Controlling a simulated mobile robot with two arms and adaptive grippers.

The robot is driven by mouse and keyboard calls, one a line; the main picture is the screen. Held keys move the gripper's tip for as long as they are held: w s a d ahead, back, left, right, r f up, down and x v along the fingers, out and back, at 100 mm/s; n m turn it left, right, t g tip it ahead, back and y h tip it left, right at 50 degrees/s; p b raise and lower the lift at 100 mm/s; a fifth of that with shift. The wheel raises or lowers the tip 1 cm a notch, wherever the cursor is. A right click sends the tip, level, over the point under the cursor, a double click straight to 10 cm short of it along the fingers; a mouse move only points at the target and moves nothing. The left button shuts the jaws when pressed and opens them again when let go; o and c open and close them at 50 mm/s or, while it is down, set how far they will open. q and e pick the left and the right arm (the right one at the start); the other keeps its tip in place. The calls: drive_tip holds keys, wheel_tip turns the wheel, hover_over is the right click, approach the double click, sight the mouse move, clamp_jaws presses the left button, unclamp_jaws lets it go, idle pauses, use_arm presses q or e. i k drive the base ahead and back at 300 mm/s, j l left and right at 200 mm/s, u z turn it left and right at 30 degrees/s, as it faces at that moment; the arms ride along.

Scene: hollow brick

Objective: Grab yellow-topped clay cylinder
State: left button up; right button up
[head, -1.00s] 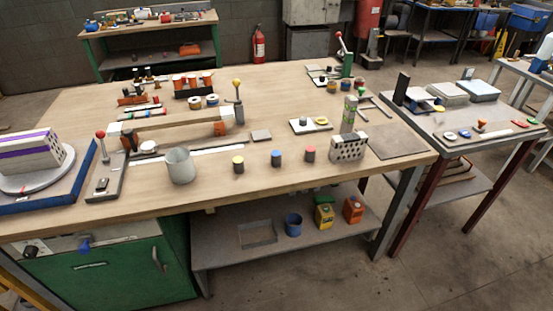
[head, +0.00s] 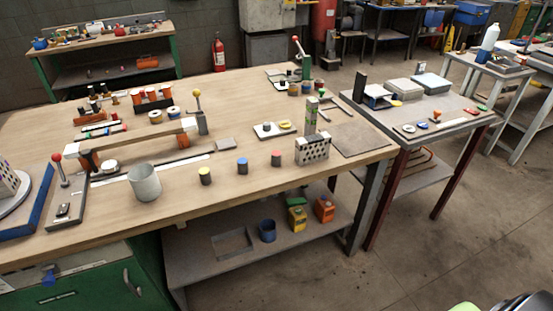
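The yellow-topped clay cylinder (head: 205,176) stands upright near the front edge of the wooden workbench (head: 240,194). It is dark-sided with a yellow top. To its right stand a similar blue-topped cylinder (head: 242,167) and a red-topped cylinder (head: 276,159), all in a loose row and apart from each other. A grey cup (head: 144,182) stands to the left of the yellow-topped cylinder with a gap between them.
A hollow brick (head: 312,150) stands right of the cylinders. Levers, a long bridge-like fixture and small parts lie behind them. A lower shelf (head: 290,245) holds a tray, a blue bucket and two cans. A smaller table (head: 420,143) stands at right. Open floor lies in front, at right.

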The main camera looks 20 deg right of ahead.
sight(205, 174)
drive_tip(key=i+l+u, duration=0.1)
drive_tip(key=l, duration=0.25)
drive_tip(key=i+l+u, duration=0.1)
drive_tip(key=l, duration=0.3)
drive_tip(key=i+l+u, duration=0.15)
drive_tip(key=l, duration=0.25)
drive_tip(key=i, duration=0.05)
